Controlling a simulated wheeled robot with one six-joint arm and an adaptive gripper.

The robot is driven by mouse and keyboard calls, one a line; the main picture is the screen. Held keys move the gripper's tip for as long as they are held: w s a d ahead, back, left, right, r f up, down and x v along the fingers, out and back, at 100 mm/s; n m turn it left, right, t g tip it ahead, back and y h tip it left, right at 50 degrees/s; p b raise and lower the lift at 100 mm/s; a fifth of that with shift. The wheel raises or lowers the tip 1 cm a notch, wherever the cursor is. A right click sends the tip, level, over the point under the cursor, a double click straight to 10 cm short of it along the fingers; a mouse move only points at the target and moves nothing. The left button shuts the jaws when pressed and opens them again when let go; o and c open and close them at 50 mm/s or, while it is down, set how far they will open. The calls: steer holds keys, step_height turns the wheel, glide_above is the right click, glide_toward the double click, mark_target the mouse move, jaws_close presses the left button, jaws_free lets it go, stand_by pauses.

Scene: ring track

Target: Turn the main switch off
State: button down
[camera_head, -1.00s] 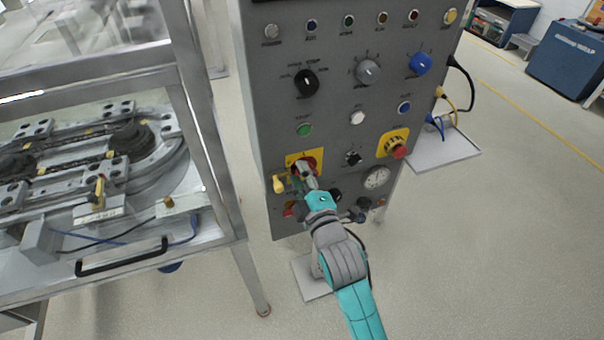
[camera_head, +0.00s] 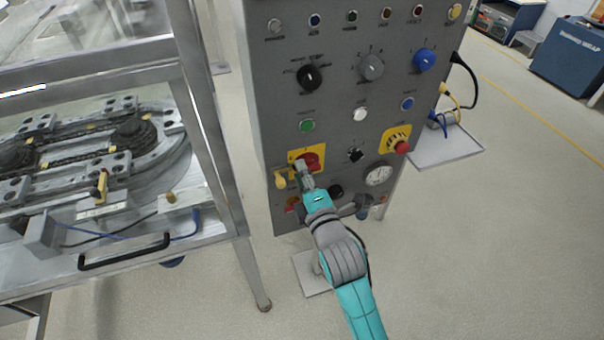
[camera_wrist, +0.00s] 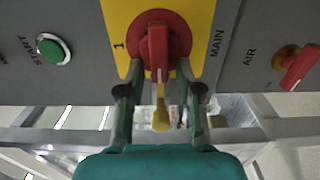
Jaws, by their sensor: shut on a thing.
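The main switch is a red rotary knob (camera_wrist: 165,42) on a yellow plate (camera_wrist: 197,22) marked "1" and "MAIN". In the head view the red knob (camera_head: 313,160) sits low on the left of the grey panel. My gripper (camera_head: 304,168) is at the knob. In the wrist view my gripper (camera_wrist: 160,88) has one finger on each side of the knob's raised red grip and is shut on it. The grip points straight down toward the palm in that view. The fingertips partly hide the knob's lower edge.
A green button (camera_head: 307,125), a black knob (camera_head: 355,154) and a red emergency button (camera_head: 402,147) are nearby. A metal-framed track table (camera_head: 215,150) stands left.

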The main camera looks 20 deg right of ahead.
steer(key=shift+f, duration=0.15)
steer(key=c, duration=1.1)
jaws_free()
steer(key=shift+s, duration=0.15)
steer(key=s, duration=1.1)
steer(key=shift+s, duration=0.35)
steer(key=s+f+m+g, duration=0.1)
steer(key=s+f+m, duration=0.2)
steer(key=s+m, duration=0.3)
steer(key=s+d+f+m+g, duration=0.1)
steer(key=s+m, duration=0.5)
steer(key=s, duration=0.9)
steer(key=s+d+f+m+g, duration=0.1)
steer(key=s+f+m, duration=0.3)
steer(key=s, duration=0.6)
steer(key=shift+s+f+m, duration=0.15)
steer(key=shift+f+m, duration=0.15)
steer(key=shift+m, duration=0.8)
